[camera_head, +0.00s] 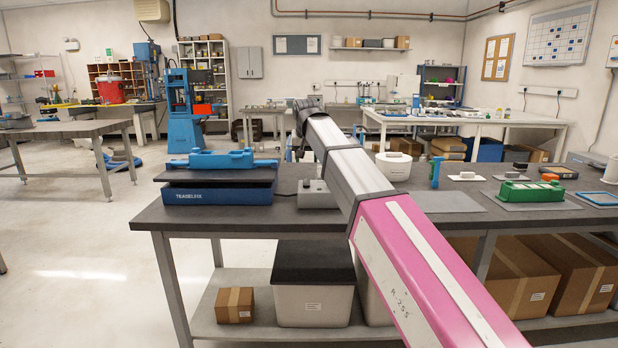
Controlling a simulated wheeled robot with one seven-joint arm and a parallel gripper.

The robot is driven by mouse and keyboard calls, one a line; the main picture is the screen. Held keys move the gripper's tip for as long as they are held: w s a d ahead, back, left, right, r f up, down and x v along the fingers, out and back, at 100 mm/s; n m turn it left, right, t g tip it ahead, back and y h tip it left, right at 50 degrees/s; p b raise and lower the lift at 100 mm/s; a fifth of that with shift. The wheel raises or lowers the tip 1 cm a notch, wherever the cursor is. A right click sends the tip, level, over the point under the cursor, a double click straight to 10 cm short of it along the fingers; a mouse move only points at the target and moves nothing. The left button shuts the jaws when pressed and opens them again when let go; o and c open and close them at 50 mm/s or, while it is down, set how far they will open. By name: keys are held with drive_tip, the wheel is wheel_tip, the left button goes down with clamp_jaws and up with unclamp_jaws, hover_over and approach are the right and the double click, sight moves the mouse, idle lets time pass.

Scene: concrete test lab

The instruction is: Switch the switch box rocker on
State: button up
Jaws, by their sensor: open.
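A small grey box (317,196) stands on the dark bench top (250,220), just left of my arm. It looks like the switch box. A small darker raised part (307,183) shows on its top, too small to read as a rocker or to tell its position. My arm rises from the lower right, with a pink link and a grey link, and ends in a dark joint at the upper middle. My gripper's fingers do not show; the arm hides what lies behind it.
Right of my arm are a white round container (393,167), a blue upright piece (436,172) and a green block (531,191). Cartons and a lidded bin (314,300) fill the lower shelf. Bench space before the box is clear.

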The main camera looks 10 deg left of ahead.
sight(307, 182)
drive_tip(key=x, duration=1)
drive_tip(key=shift+w+f, duration=0.2)
drive_tip(key=shift+f, duration=0.1)
